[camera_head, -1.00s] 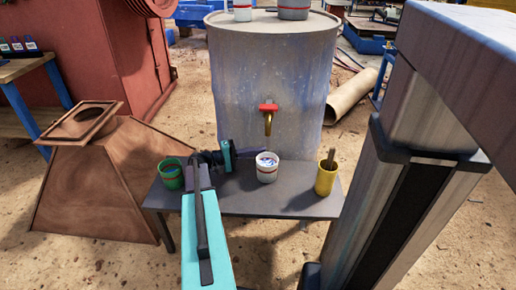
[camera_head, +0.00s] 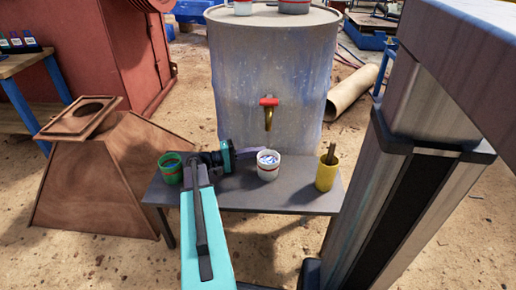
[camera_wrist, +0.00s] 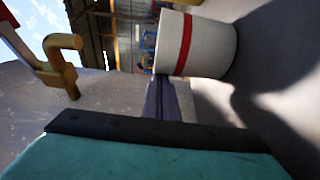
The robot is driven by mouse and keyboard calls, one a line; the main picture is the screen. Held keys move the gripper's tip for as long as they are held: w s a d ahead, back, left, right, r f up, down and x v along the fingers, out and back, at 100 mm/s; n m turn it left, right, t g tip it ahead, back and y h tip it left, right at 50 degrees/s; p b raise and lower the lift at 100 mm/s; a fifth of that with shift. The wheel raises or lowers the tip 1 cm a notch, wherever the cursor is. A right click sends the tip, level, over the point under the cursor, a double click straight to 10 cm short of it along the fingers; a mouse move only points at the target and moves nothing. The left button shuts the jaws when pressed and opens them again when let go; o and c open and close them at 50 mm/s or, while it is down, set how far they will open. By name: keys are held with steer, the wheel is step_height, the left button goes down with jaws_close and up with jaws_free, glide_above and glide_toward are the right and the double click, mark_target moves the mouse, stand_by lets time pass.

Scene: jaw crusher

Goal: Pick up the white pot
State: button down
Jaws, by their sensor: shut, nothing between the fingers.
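The white pot (camera_head: 268,168) with a red band stands upright on the small dark table, right of my gripper.
A green pot (camera_head: 171,170) stands at the table's left and a yellow pot (camera_head: 327,174) with a handle in it at the right. Behind is a large grey drum (camera_head: 270,70) with a red-handled tap (camera_head: 268,108). The table (camera_head: 240,200) is clear in front of the white pot.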

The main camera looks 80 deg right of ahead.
steer(key=p, duration=0.1)
glide_toward(268, 166)
steer(key=x, duration=0.2)
steer(key=a+x, duration=0.1)
steer(key=x, duration=0.2)
steer(key=shift+s+d+f, duration=0.1)
steer(key=shift+s+f, duration=0.05)
steer(key=shift+s, duration=0.1)
steer(key=shift+s+a+p, duration=0.15)
steer(key=shift+s+a, duration=0.1)
steer(key=shift+a, duration=0.25)
steer(key=shift+s+a+p, duration=0.15)
steer(key=shift+s+a, duration=0.05)
steer(key=shift+a, duration=0.3)
steer(key=shift+w+a, duration=0.15)
steer(key=shift+w, duration=0.45)
steer(key=shift+s, duration=0.2)
